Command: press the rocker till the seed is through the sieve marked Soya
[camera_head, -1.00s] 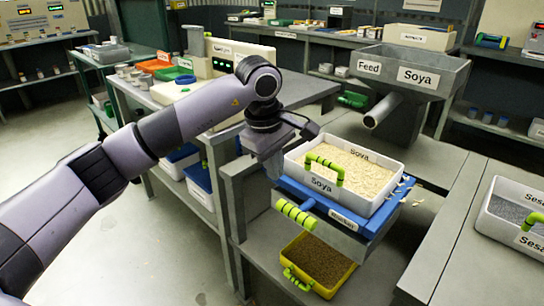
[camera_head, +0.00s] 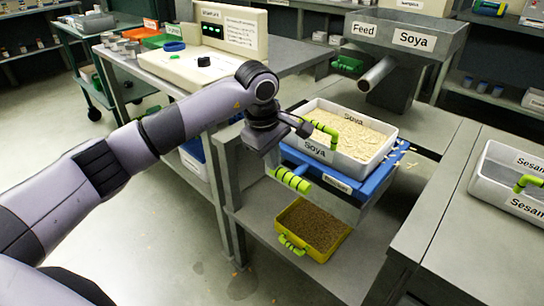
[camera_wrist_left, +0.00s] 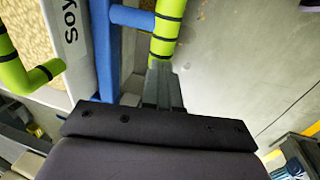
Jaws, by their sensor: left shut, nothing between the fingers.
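The white sieve tray marked Soya (camera_head: 314,149) sits on a blue rocking frame (camera_head: 352,191) and holds pale material; a green handle arches over its near side. The rocker's green, black-banded bar (camera_head: 291,180) sticks out at the frame's near left; it also shows in the left wrist view (camera_wrist_left: 166,30). My left gripper (camera_head: 273,160) is just above and beside this bar, shut and empty. In the left wrist view its fingers (camera_wrist_left: 162,85) point at the bar's end; whether they touch is unclear. My right gripper is out of view.
A yellow tray (camera_head: 343,241) of brown grains stands on the shelf below. The Soya feed hopper (camera_head: 405,43) with its spout is behind the sieve. A tray marked Sesame (camera_head: 510,202) is at right. A control panel (camera_head: 228,27) stands on the left bench.

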